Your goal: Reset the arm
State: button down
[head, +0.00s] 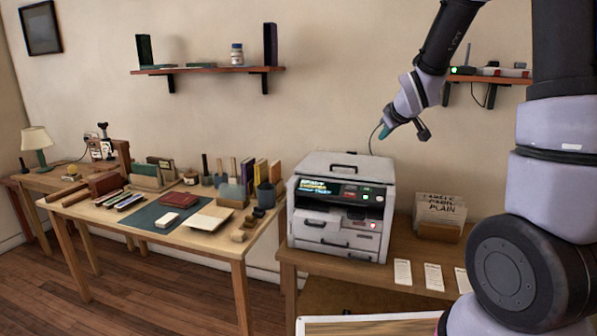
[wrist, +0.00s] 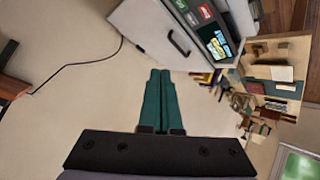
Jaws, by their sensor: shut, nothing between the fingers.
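My gripper (head: 387,131) is in the air in front of the wall, above and a little right of the white machine (head: 330,168). Its two teal fingers (wrist: 160,98) lie together in the wrist view, shut with nothing between them. My arm bends down to it from the upper right in the head view. The gripper is apart from the machine, whose lid and handle also show at the top of the wrist view (wrist: 165,30).
The machine stands on a wooden table (head: 408,246) with paper slips (head: 433,277) and a card holder (head: 439,214). A desk (head: 113,220) with books and tools is at left. Wall shelves (head: 208,70) hang behind. A black cable (wrist: 80,65) runs along the wall near my gripper.

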jog(key=s+r+m+g, duration=0.1)
jog(key=s+r+m, duration=0.2)
jog(key=s, duration=0.7)
jog(key=s+a+r+m+g+y, duration=0.1)
jog(key=s+r+m, duration=0.2)
jog(key=s, duration=0.7)
jog(key=s+r+m+g, duration=0.1)
jog(key=s+r+m, duration=0.3)
jog(key=s, duration=0.6)
jog(key=shift+s+a+r+y, duration=0.15)
jog(key=shift+a+r+y, duration=0.15)
jog(key=shift+r, duration=0.45)
jog(key=c, duration=1.5)
grip_release()
jog(key=shift+c, duration=0.2)
